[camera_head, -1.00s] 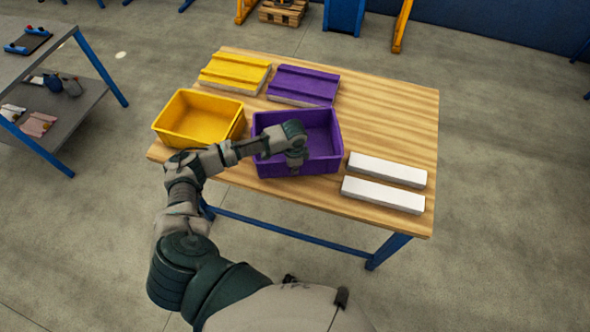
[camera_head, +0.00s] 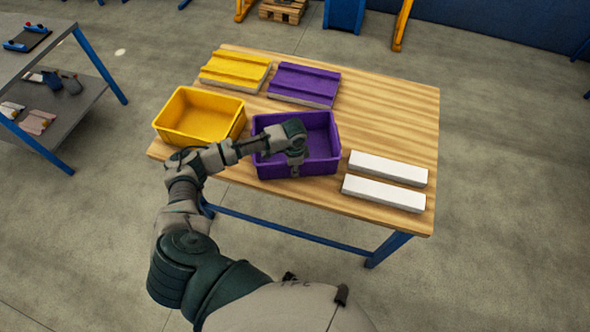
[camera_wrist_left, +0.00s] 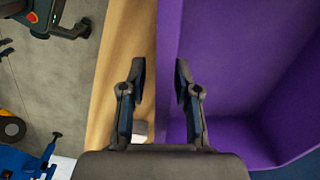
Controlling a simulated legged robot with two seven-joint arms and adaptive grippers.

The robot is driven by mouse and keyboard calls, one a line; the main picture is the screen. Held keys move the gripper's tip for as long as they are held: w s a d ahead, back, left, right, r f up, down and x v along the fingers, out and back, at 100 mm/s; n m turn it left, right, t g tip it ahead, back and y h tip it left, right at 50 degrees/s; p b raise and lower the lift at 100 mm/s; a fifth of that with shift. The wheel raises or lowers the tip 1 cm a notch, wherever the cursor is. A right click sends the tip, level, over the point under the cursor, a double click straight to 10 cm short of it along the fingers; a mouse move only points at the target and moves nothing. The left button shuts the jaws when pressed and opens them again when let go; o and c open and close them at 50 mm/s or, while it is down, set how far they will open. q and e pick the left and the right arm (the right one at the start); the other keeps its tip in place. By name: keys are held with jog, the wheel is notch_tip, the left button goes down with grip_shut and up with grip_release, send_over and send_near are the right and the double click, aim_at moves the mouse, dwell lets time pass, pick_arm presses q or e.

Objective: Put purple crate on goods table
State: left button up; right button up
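The purple crate (camera_head: 326,143) stands upright and empty on the wooden table (camera_head: 390,120), near its front edge. My left arm reaches over it from the left. My left gripper (camera_head: 294,171) points down at the crate's near wall. In the left wrist view, the gripper (camera_wrist_left: 160,78) has its fingers apart, one on each side of the purple wall (camera_wrist_left: 168,40). One finger is on the inside of the crate, the other outside over the wood. Contact with the wall cannot be told. My right gripper is out of view.
A yellow crate (camera_head: 190,116) stands left of the purple one. Yellow (camera_head: 236,69) and purple (camera_head: 305,82) grooved panels lie behind. Two white bars (camera_head: 388,168) lie to the right. A grey table (camera_head: 22,58) with a lower shelf stands at far left, across open floor.

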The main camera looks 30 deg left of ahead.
pick_arm(q)
notch_tip(320, 180, up, 10)
dwell(0.3)
jog(key=shift+s+f, duration=0.1)
jog(key=shift+f, duration=0.05)
